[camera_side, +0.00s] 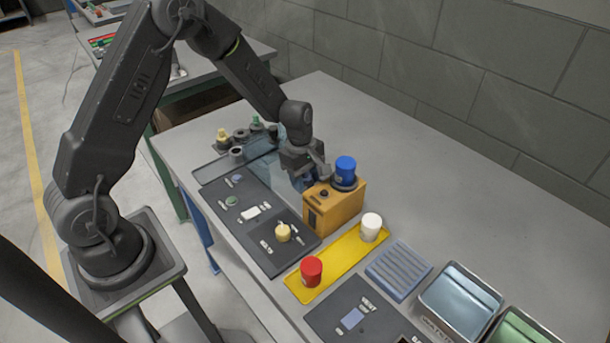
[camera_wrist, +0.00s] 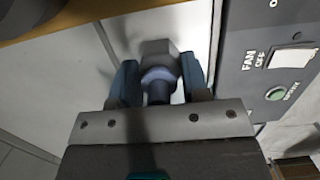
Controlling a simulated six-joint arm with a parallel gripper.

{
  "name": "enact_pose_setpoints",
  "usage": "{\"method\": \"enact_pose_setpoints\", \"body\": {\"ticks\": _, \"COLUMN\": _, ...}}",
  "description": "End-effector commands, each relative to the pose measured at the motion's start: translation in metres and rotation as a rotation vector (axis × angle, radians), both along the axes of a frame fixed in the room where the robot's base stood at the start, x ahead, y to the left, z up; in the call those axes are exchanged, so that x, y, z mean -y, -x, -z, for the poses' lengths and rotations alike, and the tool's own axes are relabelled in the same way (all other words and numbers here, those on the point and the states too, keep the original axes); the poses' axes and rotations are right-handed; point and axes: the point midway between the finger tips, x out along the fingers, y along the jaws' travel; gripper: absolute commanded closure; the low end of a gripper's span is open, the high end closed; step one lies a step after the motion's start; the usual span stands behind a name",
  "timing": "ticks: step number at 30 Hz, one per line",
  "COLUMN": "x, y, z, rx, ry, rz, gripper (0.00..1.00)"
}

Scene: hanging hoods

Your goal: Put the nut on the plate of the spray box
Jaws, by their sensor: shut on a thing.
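My gripper (camera_side: 312,181) is low over the table, just behind and left of an orange-brown box (camera_side: 334,211). In the wrist view its two blue fingers (camera_wrist: 158,68) are shut on a grey six-sided nut (camera_wrist: 155,47), with a round part toward the palm. The nut is over or on a pale surface (camera_wrist: 168,20); I cannot tell whether it touches. In the side view the nut is hidden by the gripper. A see-through bluish hood (camera_side: 264,163) stands left of the gripper. I cannot tell for sure which thing is the spray box, or its plate.
A dark panel (camera_side: 240,218) with a white switch lies in front. The table's back right is clear.

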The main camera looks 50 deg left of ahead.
Motion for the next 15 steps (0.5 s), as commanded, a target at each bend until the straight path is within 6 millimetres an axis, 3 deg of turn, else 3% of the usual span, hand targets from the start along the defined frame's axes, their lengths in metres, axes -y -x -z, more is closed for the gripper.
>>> {"method": "enact_pose_setpoints", "body": {"ticks": 15, "x": 0.0, "y": -0.0004, "z": 0.0039, "rx": 0.001, "ry": 0.0, "rz": -0.001, "gripper": 0.87}}
